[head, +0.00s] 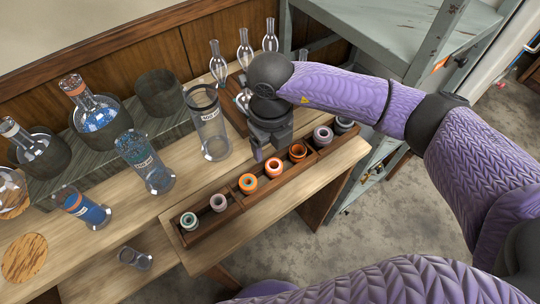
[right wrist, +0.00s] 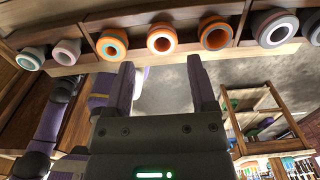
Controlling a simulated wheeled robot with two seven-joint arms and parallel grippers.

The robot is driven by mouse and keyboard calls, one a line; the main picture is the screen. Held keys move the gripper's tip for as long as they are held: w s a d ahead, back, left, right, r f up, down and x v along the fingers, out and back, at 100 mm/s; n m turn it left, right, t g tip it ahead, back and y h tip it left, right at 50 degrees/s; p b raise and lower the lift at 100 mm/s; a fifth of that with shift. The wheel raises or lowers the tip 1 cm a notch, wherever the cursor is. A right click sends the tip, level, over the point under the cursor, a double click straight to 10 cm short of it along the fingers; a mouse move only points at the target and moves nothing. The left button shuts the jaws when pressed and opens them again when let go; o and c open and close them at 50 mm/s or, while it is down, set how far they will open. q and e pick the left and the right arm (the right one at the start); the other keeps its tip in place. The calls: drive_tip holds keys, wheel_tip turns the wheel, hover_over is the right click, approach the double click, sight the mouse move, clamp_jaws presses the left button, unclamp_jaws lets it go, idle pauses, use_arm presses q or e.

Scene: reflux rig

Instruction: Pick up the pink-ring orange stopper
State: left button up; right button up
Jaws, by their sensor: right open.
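The stopper that looks pink-ringed, orange with a pale pinkish ring (head: 273,168), sits in the middle of the row in a wooden rack (head: 205,232). It also shows in the right wrist view (right wrist: 161,38). My right gripper (head: 271,150) is open and empty, just behind the row near the pink-ringed stopper. In the right wrist view its fingers (right wrist: 160,75) are apart, with that stopper beyond the gap. My left gripper is out of view.
The rack also holds a teal-white (head: 189,220), a pink (head: 218,202) and greyish stoppers (head: 322,135). A tall clear cylinder (head: 211,135) stands left of my right gripper. Glass bulbs (head: 244,50) stand behind it. Several flasks stand at left.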

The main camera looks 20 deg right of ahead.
sight(273, 169)
drive_tip(key=f, duration=0.2)
drive_tip(key=f+b, duration=0.1)
drive_tip(key=f, duration=0.2)
drive_tip(key=f+b, duration=0.1)
drive_tip(key=f, duration=0.2)
drive_tip(key=shift+s+d+f, duration=0.1)
drive_tip(key=shift+s+d, duration=0.1)
drive_tip(key=shift+s, duration=0.1)
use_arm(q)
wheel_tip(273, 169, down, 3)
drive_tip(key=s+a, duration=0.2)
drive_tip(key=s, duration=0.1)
use_arm(e)
drive_tip(key=shift+f, duration=0.1)
drive_tip(key=shift+c, duration=0.6)
drive_tip(key=c, duration=0.7)
use_arm(q)
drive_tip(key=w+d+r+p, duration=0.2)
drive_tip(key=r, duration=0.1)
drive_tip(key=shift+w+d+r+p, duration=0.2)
drive_tip(key=shift+p, duration=0.2)
use_arm(e)
wheel_tip(273, 169, up, 10)
drive_tip(key=shift+r, duration=0.1)
